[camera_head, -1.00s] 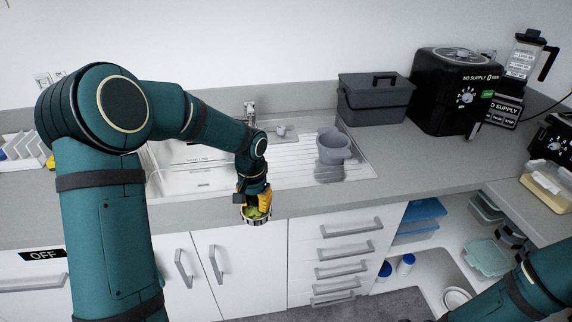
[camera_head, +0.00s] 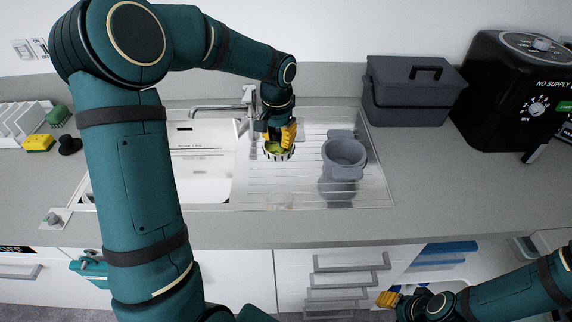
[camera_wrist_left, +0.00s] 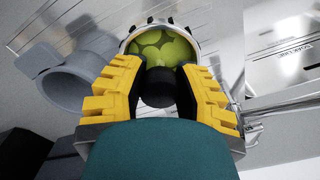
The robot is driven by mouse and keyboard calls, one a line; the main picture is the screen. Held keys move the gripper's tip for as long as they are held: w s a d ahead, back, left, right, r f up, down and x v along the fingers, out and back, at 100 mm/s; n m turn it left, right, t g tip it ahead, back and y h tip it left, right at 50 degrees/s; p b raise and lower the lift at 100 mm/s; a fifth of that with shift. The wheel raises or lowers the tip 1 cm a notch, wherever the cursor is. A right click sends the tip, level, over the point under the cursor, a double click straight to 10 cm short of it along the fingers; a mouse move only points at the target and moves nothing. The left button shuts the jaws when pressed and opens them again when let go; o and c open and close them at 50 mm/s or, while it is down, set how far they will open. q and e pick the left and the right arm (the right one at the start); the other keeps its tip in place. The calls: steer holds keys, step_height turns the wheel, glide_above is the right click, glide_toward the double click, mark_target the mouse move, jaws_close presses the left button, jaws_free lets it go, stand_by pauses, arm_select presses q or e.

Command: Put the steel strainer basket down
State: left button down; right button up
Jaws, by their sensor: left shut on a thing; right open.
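The steel strainer basket (camera_head: 277,152) is a small round metal cup with yellow-green contents. My left gripper (camera_head: 278,138) is shut on it with yellow fingers and holds it at the left part of the ribbed drainboard (camera_head: 308,180), right of the sink bowl. I cannot tell whether its base touches the drainboard. In the left wrist view the basket's rim (camera_wrist_left: 128,42) shows beyond the two fingers (camera_wrist_left: 158,85), with a dark knob between them. My right gripper (camera_head: 388,299) is at the lower right, low in front of the drawers, and is open.
A grey pot (camera_head: 344,160) stands on the drainboard to the right of the basket. The sink bowl (camera_head: 203,178) is left, with the tap (camera_head: 249,100) behind. A grey lidded box (camera_head: 412,95) and a black appliance (camera_head: 515,100) stand at the back right. The front counter (camera_head: 330,232) is clear.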

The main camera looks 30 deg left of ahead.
mark_target(278, 152)
arm_select(q)
steer(key=f, duration=0.4)
steer(key=shift+s+f+b, duration=0.2)
steer(key=shift+f+b, duration=0.1)
steer(key=shift+f, duration=0.05)
step_height(278, 152, down, 4)
steer(key=shift+f, duration=0.1)
steer(key=shift+w+f, duration=0.1)
steer(key=shift+f, duration=0.2)
steer(key=shift+b, duration=0.3)
steer(key=shift+f, duration=0.1)
steer(key=c, duration=0.7)
jaws_free()
steer(key=shift+c, duration=0.2)
